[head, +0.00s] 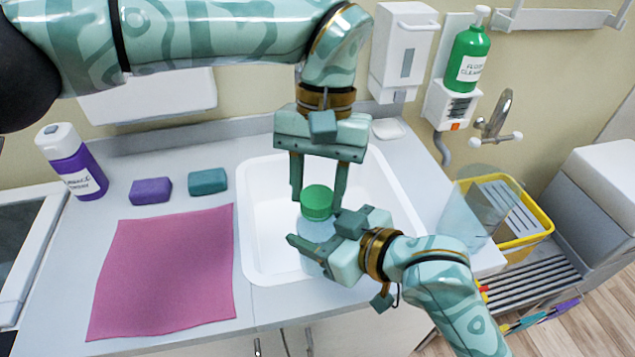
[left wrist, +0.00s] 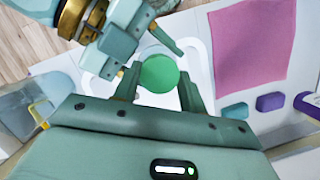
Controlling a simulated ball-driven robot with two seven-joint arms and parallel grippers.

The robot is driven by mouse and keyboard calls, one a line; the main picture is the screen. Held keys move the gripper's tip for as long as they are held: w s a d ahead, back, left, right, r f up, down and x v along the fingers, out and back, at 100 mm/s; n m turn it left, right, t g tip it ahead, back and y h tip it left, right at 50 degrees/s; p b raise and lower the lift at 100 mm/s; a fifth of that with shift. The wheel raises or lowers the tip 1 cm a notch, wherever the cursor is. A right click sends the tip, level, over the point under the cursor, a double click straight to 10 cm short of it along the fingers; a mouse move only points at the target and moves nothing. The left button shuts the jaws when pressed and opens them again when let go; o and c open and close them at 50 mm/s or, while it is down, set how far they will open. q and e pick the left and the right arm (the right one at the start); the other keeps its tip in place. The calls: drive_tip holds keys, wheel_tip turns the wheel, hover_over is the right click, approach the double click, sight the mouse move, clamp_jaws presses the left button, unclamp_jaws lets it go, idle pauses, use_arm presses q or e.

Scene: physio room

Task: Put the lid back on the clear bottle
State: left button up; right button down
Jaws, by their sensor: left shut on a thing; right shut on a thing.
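The clear bottle (head: 316,231) stands upright at the front of the white sink, pale and see-through. My right gripper (head: 314,240) comes in from the lower right and is shut around its body. The green lid (head: 317,201) is at the bottle's mouth, in line with it. My left gripper (head: 318,192) points down from above and is shut on the lid, one finger on each side. In the left wrist view the lid (left wrist: 158,74) shows round between the fingers and hides the bottle's neck. I cannot tell whether the lid is seated.
The sink (head: 262,262) surrounds the work. A pink cloth (head: 165,270), a purple sponge (head: 150,191), a teal sponge (head: 208,182) and a purple bottle (head: 75,165) are on the left counter. A clear container (head: 462,215) and a yellow-rimmed bin (head: 540,235) are at the right.

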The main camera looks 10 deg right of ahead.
use_arm(q)
drive_tip(key=shift+w, duration=0.1)
drive_tip(key=o, duration=0.7)
drive_tip(key=shift+o, duration=1.1)
wheel_tip(320, 180, up, 4)
drive_tip(key=shift+r, duration=0.25)
drive_tip(key=shift+c, duration=0.3)
